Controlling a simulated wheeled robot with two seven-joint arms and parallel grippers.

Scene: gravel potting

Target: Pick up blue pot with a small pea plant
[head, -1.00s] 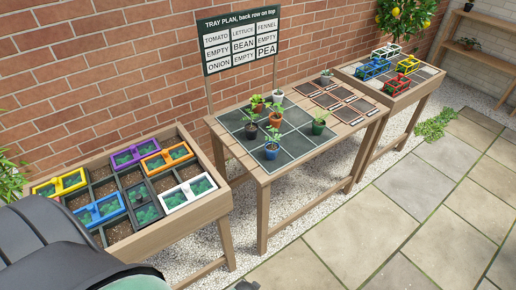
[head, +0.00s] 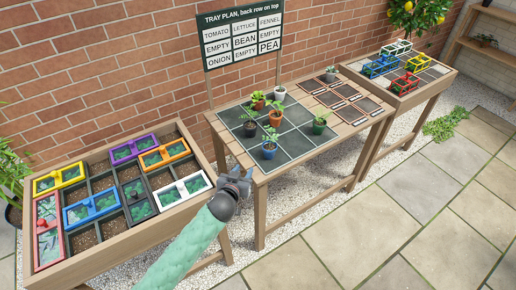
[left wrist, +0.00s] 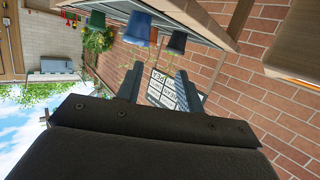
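The blue pot (head: 269,151) with a small green plant stands upright near the front edge of the dark tray (head: 292,145) on the middle table. My left gripper (head: 238,180) is just left of and in front of this table, apart from the pot. In the left wrist view the scene is upside down. There the fingers (left wrist: 158,88) are spread with nothing between them, and the blue pot (left wrist: 138,28) is beyond them. My right gripper is not in view.
A black pot (head: 250,129), a terracotta pot (head: 275,118) and a green pot (head: 319,127) stand near the blue pot. The tray plan sign (head: 243,41) rises behind. A planter with colored frames (head: 92,206) is at left, another table (head: 398,84) at right.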

